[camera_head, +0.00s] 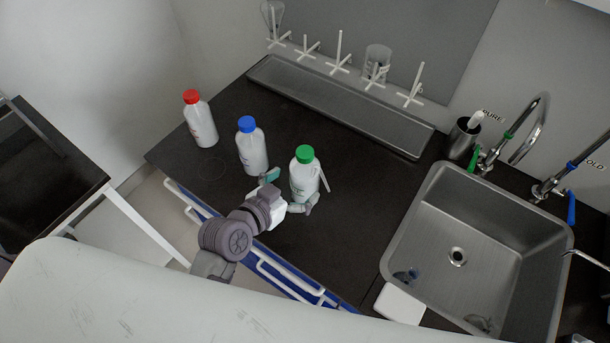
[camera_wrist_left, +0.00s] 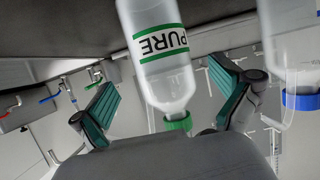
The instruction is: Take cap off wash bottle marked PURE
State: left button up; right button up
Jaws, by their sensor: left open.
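The PURE wash bottle (camera_head: 303,182) is white with a green cap (camera_head: 305,153) and stands upright on the dark bench. In the left wrist view the bottle (camera_wrist_left: 162,45) appears upside down, with PURE in a green-edged label and its green cap (camera_wrist_left: 178,122) on. My left gripper (camera_head: 288,192) is open at the front of this bottle. Its two green-padded fingers (camera_wrist_left: 165,92) are spread on either side of the bottle, with gaps showing. The cap is clear of the fingers. My right gripper is in neither view.
A blue-capped bottle (camera_head: 252,151) stands close to the left, and a red-capped bottle (camera_head: 200,123) farther left. A steel sink (camera_head: 420,215) with taps lies to the right. A drying rack with a metal tray (camera_head: 340,108) is behind. Bench between bottle and sink is clear.

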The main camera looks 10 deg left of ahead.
aim_at(305, 175)
pick_arm(q)
jog(key=p+x, duration=0.1)
jog(key=x, duration=0.3)
jog(key=shift+w, duration=0.45)
jog(key=shift+s, duration=0.1)
jog(key=shift+c, duration=1.2)
jog(key=c, duration=0.7)
